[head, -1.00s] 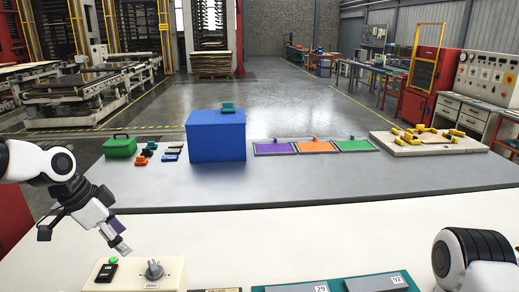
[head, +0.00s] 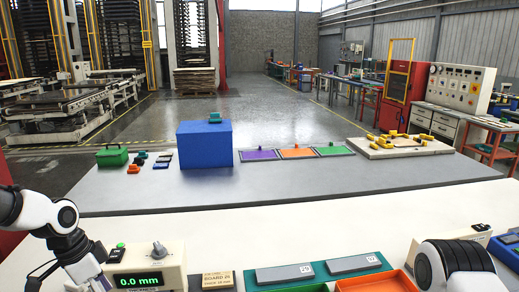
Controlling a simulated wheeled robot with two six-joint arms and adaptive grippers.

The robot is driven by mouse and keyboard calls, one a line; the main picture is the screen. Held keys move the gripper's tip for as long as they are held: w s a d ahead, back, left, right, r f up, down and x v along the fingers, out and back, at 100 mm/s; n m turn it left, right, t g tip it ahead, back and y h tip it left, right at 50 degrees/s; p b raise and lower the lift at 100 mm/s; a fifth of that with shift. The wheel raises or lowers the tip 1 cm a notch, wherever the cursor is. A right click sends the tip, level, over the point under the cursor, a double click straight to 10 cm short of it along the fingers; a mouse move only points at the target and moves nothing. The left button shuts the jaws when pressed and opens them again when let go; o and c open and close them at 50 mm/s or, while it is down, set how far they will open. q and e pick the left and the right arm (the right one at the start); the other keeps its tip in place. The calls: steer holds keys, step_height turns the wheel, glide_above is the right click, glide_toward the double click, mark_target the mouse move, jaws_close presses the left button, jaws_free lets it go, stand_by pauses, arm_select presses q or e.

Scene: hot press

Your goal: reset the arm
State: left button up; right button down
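My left arm (head: 62,235) comes in at the lower left of the head view. Its gripper is at the bottom edge, beside the left side of a cream instrument box, and its fingertips are too cut off to judge. My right arm (head: 455,265) shows only as a white and black link at the lower right; its gripper is out of view.
A teal tray (head: 318,268) with two grey plates lies right of the box, beside a small board sign (head: 217,280). Orange (head: 374,284) and blue (head: 504,247) trays sit near my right arm. Farther back stand a blue block (head: 205,146), a green case (head: 112,156) and coloured mats (head: 297,151).

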arm_select(q)
steer(key=s+d+f+n+g+y+b, duration=0.1)
steer(key=s+d+f+n+g+b, duration=0.35)
steer(key=s+f, duration=1.15)
steer(key=s+d+f+n+g+y, duration=0.1)
steer(key=s+d+f, duration=0.7)
steer(key=s+f, duration=0.75)
steer(key=w+a+f+n+t, duration=0.1)
steer(key=w+n+t, duration=0.3)
steer(key=w, duration=0.4)
steer(key=shift+f+t+y, duration=0.35)
steer(key=shift+f+y, duration=0.05)
steer(key=shift+f, duration=0.35)
steer(key=shift+w, duration=0.1)
